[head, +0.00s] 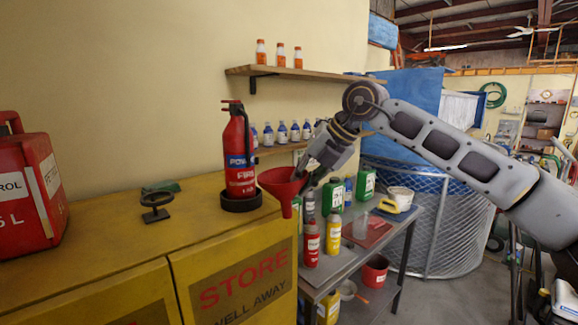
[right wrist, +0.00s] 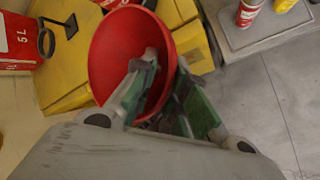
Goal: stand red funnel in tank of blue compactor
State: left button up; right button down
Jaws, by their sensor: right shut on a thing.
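My left gripper is not in view.
A yellow cabinet (head: 95,262) carries a red fire extinguisher (head: 239,150), a black ring stand (head: 156,205) and a red petrol can (head: 24,190). A grey table (head: 378,245) beside it holds several bottles. A wall shelf (head: 300,72) is behind. Open floor lies at right.

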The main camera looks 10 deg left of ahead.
jog(key=d+f+n+g+h, duration=0.2)
jog(key=d+f+n+g, duration=0.3)
jog(key=f, duration=0.6)
jog(key=d+f+n+g+h, duration=0.1)
jog(key=d+f+n+g, duration=0.15)
jog(key=f+n, duration=0.7)
jog(key=d+f+n+g+h, duration=0.2)
jog(key=d+f+n, duration=0.3)
jog(key=f, duration=0.8)
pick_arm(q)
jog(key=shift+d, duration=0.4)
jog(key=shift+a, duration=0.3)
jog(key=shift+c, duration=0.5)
pick_arm(e)
jog(key=s+d+f+n+t+h, duration=0.1)
jog(key=s+d+f+n+h, duration=0.2)
jog(key=s+d+f+n, duration=0.2)
jog(key=s+d+f+n+t+h, duration=0.1)
jog(key=s+d+f+n, duration=0.3)
jog(key=f, duration=0.8)
jog(key=s+d+f+n+t+h, duration=0.1)
jog(key=s+d+f+n+h, duration=0.3)
jog(key=s+d+f+n, duration=0.1)
notch_tip(320, 180, down, 4)
jog(key=shift+s+d+r+n+t+h, duration=0.15)
jog(key=shift+s+d+n+t+h, duration=0.2)
jog(key=shift+d+n, duration=0.65)
